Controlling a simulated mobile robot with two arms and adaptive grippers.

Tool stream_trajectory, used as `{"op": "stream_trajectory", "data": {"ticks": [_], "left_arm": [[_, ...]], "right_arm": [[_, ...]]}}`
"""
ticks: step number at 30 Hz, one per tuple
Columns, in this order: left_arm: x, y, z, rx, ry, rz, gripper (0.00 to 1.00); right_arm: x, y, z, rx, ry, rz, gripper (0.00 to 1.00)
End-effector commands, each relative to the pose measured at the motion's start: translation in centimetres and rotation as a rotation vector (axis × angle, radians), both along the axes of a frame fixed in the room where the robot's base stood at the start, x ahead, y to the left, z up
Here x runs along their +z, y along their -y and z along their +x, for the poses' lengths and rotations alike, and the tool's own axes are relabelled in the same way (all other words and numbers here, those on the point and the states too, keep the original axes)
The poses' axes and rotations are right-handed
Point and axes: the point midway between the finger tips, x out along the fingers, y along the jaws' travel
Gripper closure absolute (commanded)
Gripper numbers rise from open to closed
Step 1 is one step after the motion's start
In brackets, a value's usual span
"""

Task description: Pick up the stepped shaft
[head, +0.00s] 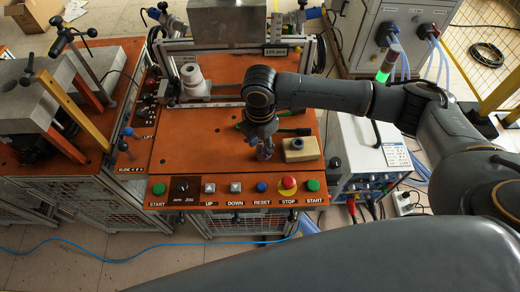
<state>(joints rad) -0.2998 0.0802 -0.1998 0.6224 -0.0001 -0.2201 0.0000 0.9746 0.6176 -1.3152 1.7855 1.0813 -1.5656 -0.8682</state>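A pale, stepped cylinder (192,78), with a narrower top and wider lower part, stands upright at the left of the orange machine top; it may be the stepped shaft, but I cannot be sure. My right gripper (264,152) points down over the front middle of the orange top, right of and in front of that cylinder and well apart from it. Its fingers are small and dark, so I cannot tell whether they are open or shut. My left gripper is not in view.
A tan block (300,149) with a dark ring sits just right of my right gripper. Green-handled levers lie behind it. A button panel (236,190) runs along the front edge. A power unit (370,160) stands to the right. The orange top's left front is clear.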

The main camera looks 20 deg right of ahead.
Motion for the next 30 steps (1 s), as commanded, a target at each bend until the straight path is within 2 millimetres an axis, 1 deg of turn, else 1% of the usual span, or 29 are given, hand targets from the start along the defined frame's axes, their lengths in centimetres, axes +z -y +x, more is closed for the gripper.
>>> {"op": "stream_trajectory", "data": {"ticks": [1,2,3,5,15,20,23,25,29,30], "left_arm": [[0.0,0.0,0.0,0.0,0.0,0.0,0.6],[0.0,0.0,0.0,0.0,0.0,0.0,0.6],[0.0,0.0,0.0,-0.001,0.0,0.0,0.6],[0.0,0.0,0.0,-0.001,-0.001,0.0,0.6],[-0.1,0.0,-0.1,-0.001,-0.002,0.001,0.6],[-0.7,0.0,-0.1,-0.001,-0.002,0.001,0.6],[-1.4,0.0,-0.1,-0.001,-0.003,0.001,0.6],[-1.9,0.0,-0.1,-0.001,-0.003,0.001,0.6],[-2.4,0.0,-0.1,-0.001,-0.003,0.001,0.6],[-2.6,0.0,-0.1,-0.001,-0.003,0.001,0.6]], "right_arm": [[0.0,0.0,0.0,0.0,0.0,0.0,0.73],[0.0,0.0,0.0,0.0,0.0,0.0,0.8],[0.0,0.0,0.0,0.0,0.0,0.0,0.88],[0.0,0.0,0.0,0.0,0.0,0.0,1.0],[0.2,0.0,0.1,0.0,0.001,0.0,1.0],[0.9,0.0,0.1,0.0,0.004,0.002,1.0],[2.0,0.0,0.2,0.0,0.005,0.003,1.0],[3.2,-0.1,0.1,0.001,0.006,0.004,1.0],[5.9,-2.0,-1.6,0.007,0.005,0.006,1.0],[6.8,-2.5,-2.1,0.008,0.007,0.005,1.0]]}}
